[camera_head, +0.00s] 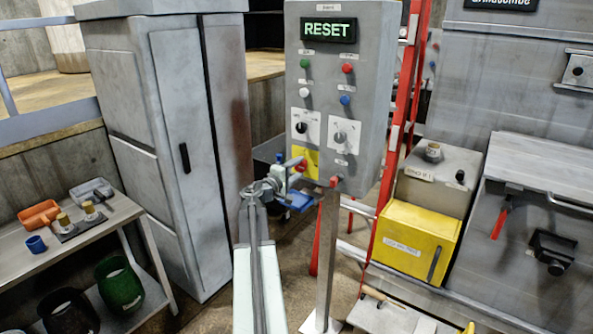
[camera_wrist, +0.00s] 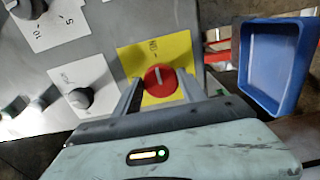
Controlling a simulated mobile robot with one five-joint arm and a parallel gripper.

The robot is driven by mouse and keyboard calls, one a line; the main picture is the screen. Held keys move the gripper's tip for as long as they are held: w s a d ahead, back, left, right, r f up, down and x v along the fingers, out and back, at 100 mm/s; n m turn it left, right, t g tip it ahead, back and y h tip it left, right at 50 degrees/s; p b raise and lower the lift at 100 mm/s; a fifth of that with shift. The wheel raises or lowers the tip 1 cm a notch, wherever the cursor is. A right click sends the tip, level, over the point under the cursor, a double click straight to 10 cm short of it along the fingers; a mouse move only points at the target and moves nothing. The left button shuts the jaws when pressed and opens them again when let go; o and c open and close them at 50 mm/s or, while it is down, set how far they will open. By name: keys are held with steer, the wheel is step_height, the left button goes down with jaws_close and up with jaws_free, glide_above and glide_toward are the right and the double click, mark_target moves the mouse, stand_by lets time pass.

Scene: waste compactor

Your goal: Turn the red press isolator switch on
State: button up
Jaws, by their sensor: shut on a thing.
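The red press isolator switch (camera_wrist: 160,80) is a round red knob with a pale bar on a yellow plate (camera_wrist: 176,50), low on the grey control panel. In the wrist view my gripper (camera_wrist: 158,84) has one finger on each side of the knob and is shut on it. The bar stands close to upright in that tilted view. In the head view my gripper (camera_head: 294,167) reaches the panel's lower left, at the yellow plate (camera_head: 312,160). There the knob (camera_head: 300,166) is partly hidden by my gripper.
The panel (camera_head: 340,100) stands on a post and bears a lit RESET display (camera_head: 328,29), several coloured buttons and black and grey knobs. A blue bin (camera_wrist: 280,60) is at right in the wrist view. A grey cabinet (camera_head: 165,130) stands left; a yellow box (camera_head: 415,238) sits right.

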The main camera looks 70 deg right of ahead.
steer(key=shift+w+r, duration=0.1)
steer(key=o, duration=1.3)
steer(key=shift+o, duration=0.2)
steer(key=shift+a, duration=0.3)
steer(key=v, duration=0.7)
steer(key=shift+w+a, duration=0.1)
steer(key=shift+w, duration=0.05)
